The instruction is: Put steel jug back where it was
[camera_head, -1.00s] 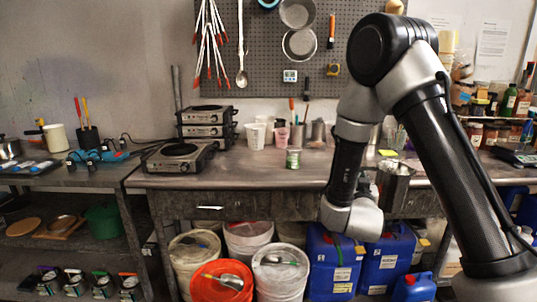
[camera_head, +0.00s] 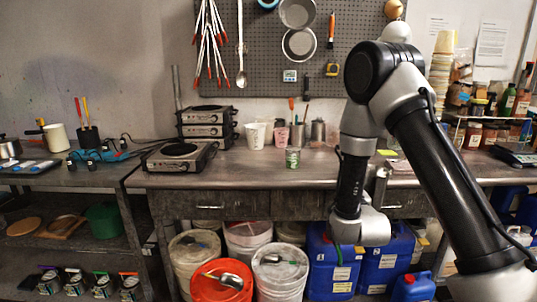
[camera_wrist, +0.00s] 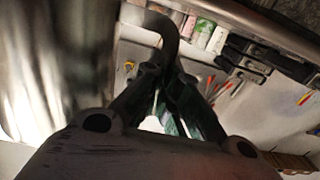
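The steel jug (camera_wrist: 55,70) fills the left of the wrist view as a large, blurred, shiny surface. Its curved handle (camera_wrist: 168,32) comes down between my gripper's fingers. My gripper (camera_wrist: 170,80) is shut on this handle, and the fingers come together around it. I cannot tell from these frames whether the jug touches the bench.
The steel workbench (camera_head: 240,168) has a clear stretch in front of a green-labelled can (camera_head: 293,158). Hot plates (camera_head: 180,155) stand at its left. Cups (camera_head: 256,135) and metal containers (camera_head: 318,131) stand at the back. Blue canisters (camera_head: 332,265) and buckets (camera_head: 280,270) are below.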

